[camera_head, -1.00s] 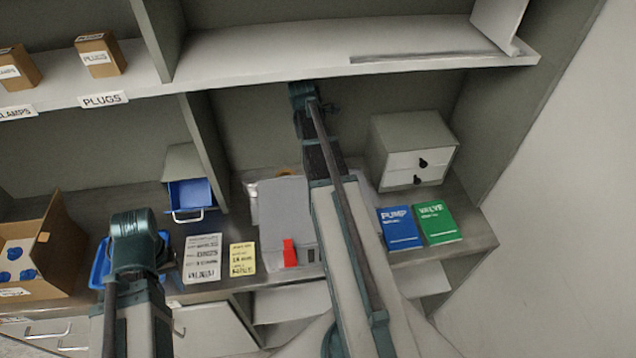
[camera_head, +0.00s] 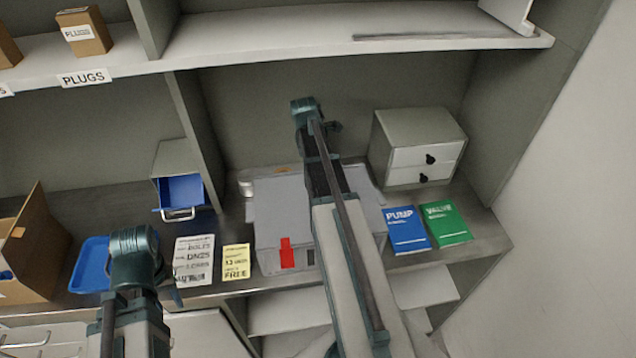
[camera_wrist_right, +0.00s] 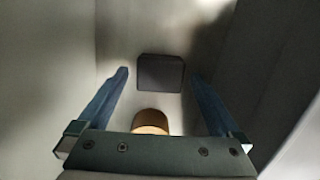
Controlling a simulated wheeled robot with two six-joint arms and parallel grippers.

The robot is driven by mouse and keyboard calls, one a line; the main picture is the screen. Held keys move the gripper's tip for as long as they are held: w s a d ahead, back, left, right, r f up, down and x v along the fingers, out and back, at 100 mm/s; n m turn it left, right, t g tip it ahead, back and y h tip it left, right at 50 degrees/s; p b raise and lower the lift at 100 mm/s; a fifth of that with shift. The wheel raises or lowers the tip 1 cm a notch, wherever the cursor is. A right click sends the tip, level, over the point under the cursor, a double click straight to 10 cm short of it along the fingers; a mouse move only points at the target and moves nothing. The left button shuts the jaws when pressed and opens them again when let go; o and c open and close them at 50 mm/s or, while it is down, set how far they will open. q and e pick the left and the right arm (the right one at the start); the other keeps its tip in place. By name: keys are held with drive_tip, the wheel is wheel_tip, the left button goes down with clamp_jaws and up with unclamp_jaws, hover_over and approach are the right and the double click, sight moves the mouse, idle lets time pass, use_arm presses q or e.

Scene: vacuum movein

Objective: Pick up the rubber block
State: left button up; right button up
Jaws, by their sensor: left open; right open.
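A dark, nearly square block (camera_wrist_right: 161,71), which looks like the rubber block, lies ahead between the fingertips of my right gripper (camera_wrist_right: 158,77) in the right wrist view. The fingers are spread and do not appear to touch it. In the head view my right arm reaches over the grey box (camera_head: 275,205) toward the back of the shelf; its fingers and the block are hidden there. My left gripper (camera_head: 168,280) is empty, low in front of the counter beside the blue tray (camera_head: 90,268); its fingers show poorly.
A tan round object (camera_wrist_right: 150,121) sits near the right gripper's palm. A drawer cabinet (camera_head: 415,135) stands right of the right arm, with blue (camera_head: 406,232) and green (camera_head: 445,224) manuals in front. An upper shelf (camera_head: 330,45) runs overhead. A divider (camera_head: 195,140) stands left.

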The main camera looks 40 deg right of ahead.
wheel_tip(320, 180, down, 2)
drive_tip(key=shift+s+d+f+b, duration=0.15)
drive_tip(key=shift+f+b, duration=0.1)
drive_tip(key=shift+b, duration=0.45)
use_arm(q)
wheel_tip(320, 180, down, 2)
drive_tip(key=shift+f, duration=0.1)
use_arm(e)
drive_tip(key=shift+r, duration=0.1)
drive_tip(key=c, duration=1.4)
drive_tip(key=shift+r, duration=0.15)
use_arm(q)
wheel_tip(320, 180, up, 10)
drive_tip(key=p, duration=1)
use_arm(e)
wheel_tip(320, 180, up, 10)
drive_tip(key=shift+f, duration=0.1)
